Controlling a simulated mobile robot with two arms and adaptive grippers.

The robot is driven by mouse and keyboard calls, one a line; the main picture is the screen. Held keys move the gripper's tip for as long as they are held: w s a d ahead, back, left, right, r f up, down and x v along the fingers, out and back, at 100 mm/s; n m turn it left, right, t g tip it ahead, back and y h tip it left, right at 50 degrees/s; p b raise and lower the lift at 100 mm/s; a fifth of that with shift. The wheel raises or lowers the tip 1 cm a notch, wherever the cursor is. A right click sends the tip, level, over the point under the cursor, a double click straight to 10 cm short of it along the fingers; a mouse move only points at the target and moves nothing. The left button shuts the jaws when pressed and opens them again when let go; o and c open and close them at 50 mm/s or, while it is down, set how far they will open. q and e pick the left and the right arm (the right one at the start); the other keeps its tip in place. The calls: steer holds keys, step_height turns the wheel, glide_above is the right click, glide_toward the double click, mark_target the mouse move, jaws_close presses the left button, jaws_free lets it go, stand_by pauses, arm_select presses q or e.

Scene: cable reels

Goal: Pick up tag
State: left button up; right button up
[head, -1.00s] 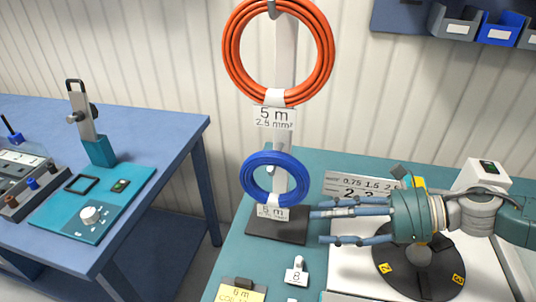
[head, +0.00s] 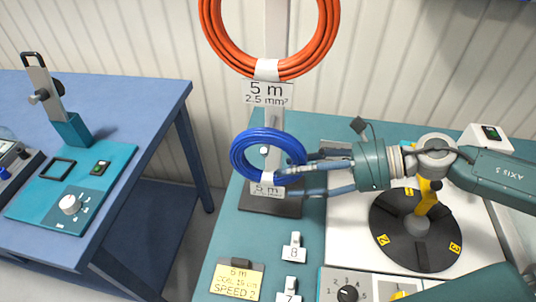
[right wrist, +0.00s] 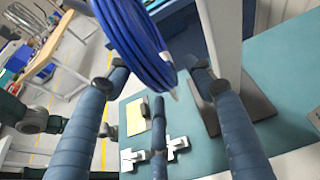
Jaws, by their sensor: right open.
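My right gripper (head: 306,178) is open at the right side of the blue cable coil (head: 258,140), which hangs on the stand. In the right wrist view, the blue coil (right wrist: 140,40) reaches between its spread fingers (right wrist: 165,85). A white tag reading 5 m (head: 267,189) shows under the coil, partly hidden by the fingers. Two small white tags, marked 8 (head: 294,252) and 7 (head: 289,297), stand on the teal table. A yellow card (head: 238,279) lies to their left. My left gripper is not in view.
An orange coil (head: 262,74) hangs higher on the stand, with its own label (head: 267,94). A black numbered disc (head: 385,230) sits on a white plate at right. A control panel (head: 368,290) is at the front. A blue bench (head: 150,100) stands at left across a gap.

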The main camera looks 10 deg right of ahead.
mark_target(267, 179)
steer(key=shift+x, duration=0.8)
steer(key=shift+w+a+r+p, duration=0.1)
steer(key=shift+w+a+p, duration=0.05)
steer(key=shift+p, duration=0.15)
steer(key=shift+a+p, duration=0.25)
steer(key=shift+p, duration=0.05)
steer(key=p+x, duration=0.1)
steer(key=x, duration=0.1)
steer(key=p+x, duration=0.1)
steer(key=x, duration=0.1)
steer(key=shift+f+p, duration=0.35)
steer(key=shift+p, duration=0.05)
steer(key=shift+a+f, duration=0.2)
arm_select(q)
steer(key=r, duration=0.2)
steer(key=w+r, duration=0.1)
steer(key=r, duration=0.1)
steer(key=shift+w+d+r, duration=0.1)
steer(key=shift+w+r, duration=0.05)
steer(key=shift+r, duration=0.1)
arm_select(e)
steer(key=c, duration=0.3)
jaws_close()
